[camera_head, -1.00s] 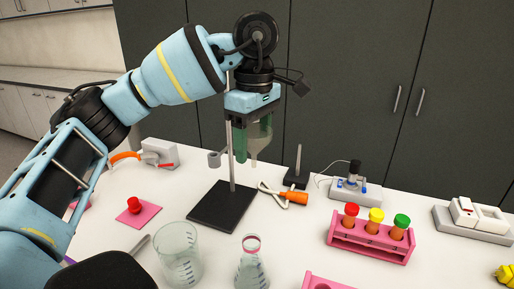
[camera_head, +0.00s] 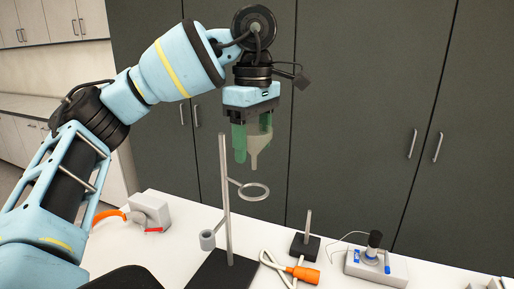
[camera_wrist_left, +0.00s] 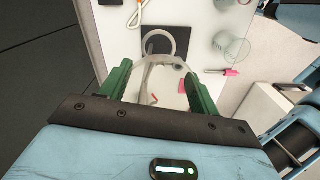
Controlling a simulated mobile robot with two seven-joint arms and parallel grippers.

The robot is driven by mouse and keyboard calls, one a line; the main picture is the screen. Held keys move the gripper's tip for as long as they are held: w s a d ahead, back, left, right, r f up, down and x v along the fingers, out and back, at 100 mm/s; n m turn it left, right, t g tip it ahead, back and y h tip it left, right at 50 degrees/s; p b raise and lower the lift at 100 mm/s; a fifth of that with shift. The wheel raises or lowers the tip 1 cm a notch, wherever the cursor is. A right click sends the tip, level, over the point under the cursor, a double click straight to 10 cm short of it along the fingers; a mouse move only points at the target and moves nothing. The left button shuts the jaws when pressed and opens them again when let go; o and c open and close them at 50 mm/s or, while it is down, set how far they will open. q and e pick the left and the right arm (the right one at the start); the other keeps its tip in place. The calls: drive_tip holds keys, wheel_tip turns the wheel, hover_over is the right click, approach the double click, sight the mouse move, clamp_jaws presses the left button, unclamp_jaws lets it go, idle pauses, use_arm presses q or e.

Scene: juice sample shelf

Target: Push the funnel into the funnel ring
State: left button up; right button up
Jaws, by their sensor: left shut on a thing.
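My left gripper (camera_head: 252,143) is shut on the translucent funnel (camera_head: 258,150) and holds it upright in the air, stem down. The grey funnel ring (camera_head: 254,192) sticks out from the upright rod of a stand; the stem tip is above it, with a visible gap. In the left wrist view the funnel (camera_wrist_left: 161,62) shows between the green fingers (camera_wrist_left: 162,92), and the ring (camera_wrist_left: 160,42) shows beyond it. My right gripper is not in view.
The stand's rod (camera_head: 225,200) rises from a black base (camera_head: 222,272), left of the funnel. An orange-handled tool (camera_head: 303,274), a small black stand (camera_head: 305,248) and a grey device (camera_head: 376,265) are on the white table. Dark cabinets are behind.

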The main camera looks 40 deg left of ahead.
sight(253, 161)
use_arm(q)
drive_tip(key=shift+w+a+r, duration=0.15)
drive_tip(key=shift+a+r, duration=0.1)
drive_tip(key=shift+r, duration=0.05)
drive_tip(key=shift+d, duration=0.1)
drive_tip(key=shift+f, duration=2.3)
wheel_tip(253, 161, down, 6)
drive_tip(key=shift+b, duration=0.3)
idle(2.5)
drive_tip(key=o, duration=1)
drive_tip(key=shift+o, duration=0.2)
